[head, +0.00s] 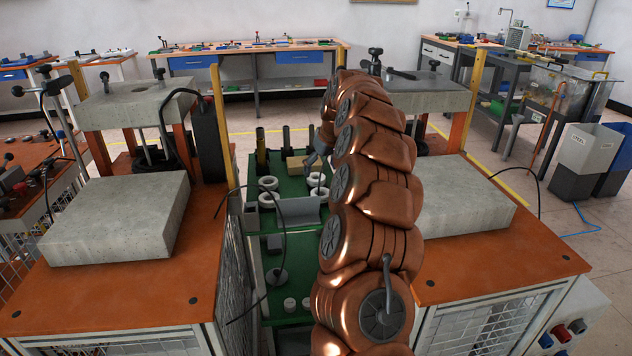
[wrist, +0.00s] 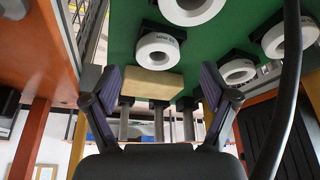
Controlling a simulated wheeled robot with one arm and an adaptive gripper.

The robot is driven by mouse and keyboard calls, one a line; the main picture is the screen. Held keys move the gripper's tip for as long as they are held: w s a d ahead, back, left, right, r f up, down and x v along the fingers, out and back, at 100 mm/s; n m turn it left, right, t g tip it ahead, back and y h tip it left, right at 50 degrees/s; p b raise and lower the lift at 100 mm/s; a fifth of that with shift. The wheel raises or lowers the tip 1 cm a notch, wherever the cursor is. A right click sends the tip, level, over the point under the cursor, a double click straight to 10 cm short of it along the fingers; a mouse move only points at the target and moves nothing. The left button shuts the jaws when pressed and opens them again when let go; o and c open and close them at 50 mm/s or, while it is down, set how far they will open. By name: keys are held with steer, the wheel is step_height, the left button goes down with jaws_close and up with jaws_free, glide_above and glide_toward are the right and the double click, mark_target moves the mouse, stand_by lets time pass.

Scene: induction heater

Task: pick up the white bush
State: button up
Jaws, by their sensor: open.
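Several white ring-shaped bushes lie on the green board between the two orange benches. In the head view, two stand at the left, a farther bush (head: 268,183) and a nearer bush (head: 266,200); others sit at the right, one bush (head: 317,179) partly behind my arm. In the wrist view, one bush (wrist: 144,50) is above and between my fingers, with a farther-right bush (wrist: 226,72) by the right finger. My gripper (wrist: 162,88) is open with nothing between its pads. In the head view my gripper (head: 316,156) is largely hidden by my copper arm.
A tan block (wrist: 152,86) shows between my fingers, in front of dark upright cylinders (wrist: 159,122). In the head view, a grey bracket (head: 298,211) stands near the bushes. Concrete-topped presses (head: 120,215) flank the board, and a black cable (wrist: 287,90) crosses the wrist view.

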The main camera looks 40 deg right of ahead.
mark_target(317, 174)
steer(key=shift+w+x, duration=0.2)
steer(key=shift+x, duration=1.05)
steer(key=shift+w+x, duration=0.2)
steer(key=shift+x, duration=1.1)
steer(key=shift+d+r, duration=0.15)
steer(key=shift+r, duration=0.05)
steer(key=shift+c, duration=0.2)
steer(key=c, duration=1.4)
